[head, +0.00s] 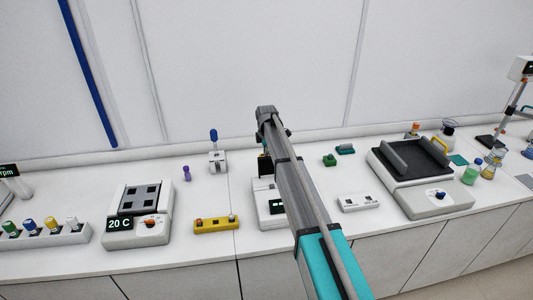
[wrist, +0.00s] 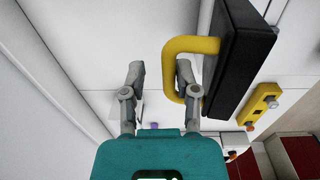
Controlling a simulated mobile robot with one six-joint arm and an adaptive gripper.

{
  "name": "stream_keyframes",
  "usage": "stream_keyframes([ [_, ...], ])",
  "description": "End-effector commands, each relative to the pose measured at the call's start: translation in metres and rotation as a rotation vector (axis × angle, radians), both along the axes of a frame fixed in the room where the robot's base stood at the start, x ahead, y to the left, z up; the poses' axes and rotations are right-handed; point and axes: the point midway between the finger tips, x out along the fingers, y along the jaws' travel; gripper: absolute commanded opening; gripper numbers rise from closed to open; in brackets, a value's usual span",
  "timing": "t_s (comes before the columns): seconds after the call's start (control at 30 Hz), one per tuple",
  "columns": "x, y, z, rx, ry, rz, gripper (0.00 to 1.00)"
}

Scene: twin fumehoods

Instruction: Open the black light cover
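The black light cover (wrist: 240,55) stands up at the right of the wrist view, with a yellow U-shaped handle (wrist: 170,68) on its left side. My gripper (wrist: 160,72) is open, with one finger on each side of the handle's outer bar. The right finger appears within the handle loop, the left finger outside it; a gap shows between the bar and the left finger. In the head view the cover (head: 264,164) is a small dark patch on a white device (head: 268,205), mostly hidden behind my arm.
A yellow rack (head: 216,226) and a 20 C block device (head: 140,217) stand to the left. A small grey-and-blue device (head: 217,158) stands behind. A white tube holder (head: 358,203) and a large shaker (head: 422,185) are to the right. The back wall is close behind.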

Motion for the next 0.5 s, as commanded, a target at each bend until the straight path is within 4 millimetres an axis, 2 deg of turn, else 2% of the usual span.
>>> stream_keyframes([
  [0.03, 0.0109, 0.0017, -0.0006, 0.003, -0.019, 0.000, 0.45],
  [0.07, 0.0107, 0.0016, -0.0006, 0.003, -0.019, 0.000, 0.50],
  [0.5, 0.0069, 0.0007, 0.0000, 0.003, -0.019, 0.000, 0.50],
])
